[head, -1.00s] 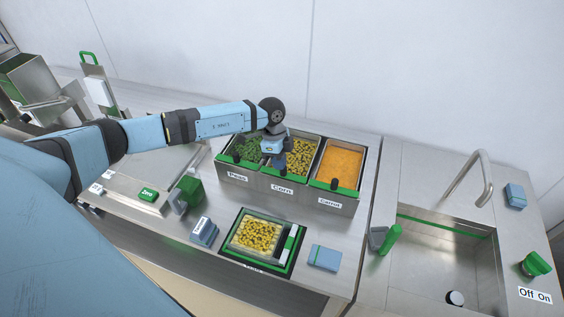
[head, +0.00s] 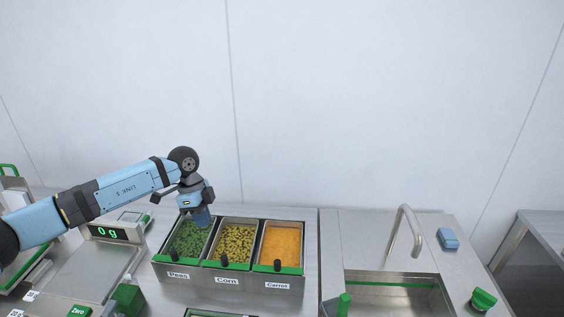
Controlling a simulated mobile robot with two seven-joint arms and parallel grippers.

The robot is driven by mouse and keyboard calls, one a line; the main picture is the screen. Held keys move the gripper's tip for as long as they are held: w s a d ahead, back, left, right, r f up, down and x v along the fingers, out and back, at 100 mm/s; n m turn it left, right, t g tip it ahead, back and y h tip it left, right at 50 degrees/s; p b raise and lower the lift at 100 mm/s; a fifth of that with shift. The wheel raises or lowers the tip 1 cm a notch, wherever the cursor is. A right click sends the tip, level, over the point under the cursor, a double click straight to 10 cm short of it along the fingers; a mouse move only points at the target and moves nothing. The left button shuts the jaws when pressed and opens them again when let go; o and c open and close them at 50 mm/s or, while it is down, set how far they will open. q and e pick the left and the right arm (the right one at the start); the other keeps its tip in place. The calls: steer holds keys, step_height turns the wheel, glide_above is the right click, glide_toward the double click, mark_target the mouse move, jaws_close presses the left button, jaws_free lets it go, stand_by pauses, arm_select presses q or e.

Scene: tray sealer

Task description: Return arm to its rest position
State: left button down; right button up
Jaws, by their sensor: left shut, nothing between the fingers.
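My left arm reaches in from the left, and its gripper (head: 202,217) points down over the back of the peas bin (head: 175,269). The gripper is shut with nothing seen in it, and its fingertips are small and partly blurred against the bin. I cannot tell how far above the peas it is. The corn bin (head: 226,280) and the carrot bin (head: 279,284) stand to the right of the peas bin. My right gripper is not in view.
A scale display (head: 107,233) reads 0 g at the left, beside a flat steel plate. A sink with a tap (head: 405,228) lies right of the bins. The wall behind is bare.

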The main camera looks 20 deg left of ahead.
arm_select(q)
steer(key=s+d+f+t+h+p, duration=0.1)
steer(key=s+d+t+h, duration=0.3)
steer(key=d, duration=0.5)
steer(key=s+d+t+h, duration=0.2)
steer(key=d+h, duration=0.4)
steer(key=d, duration=0.4)
steer(key=s+d+f+t+h+p, duration=0.1)
steer(key=s+d+t+h, duration=0.3)
steer(key=d, duration=0.5)
steer(key=s+a+f+n+t+y+p, duration=0.1)
steer(key=s+a+f+n+y, duration=0.2)
steer(key=s+f+n+y, duration=0.3)
steer(key=s+a+f+n+y, duration=0.3)
steer(key=s+f+n+y, duration=0.2)
steer(key=s+f, duration=0.5)
steer(key=y, duration=0.2)
steer(key=shift+a+n+t+y+p, duration=0.3)
steer(key=shift+n+t+p, duration=0.1)
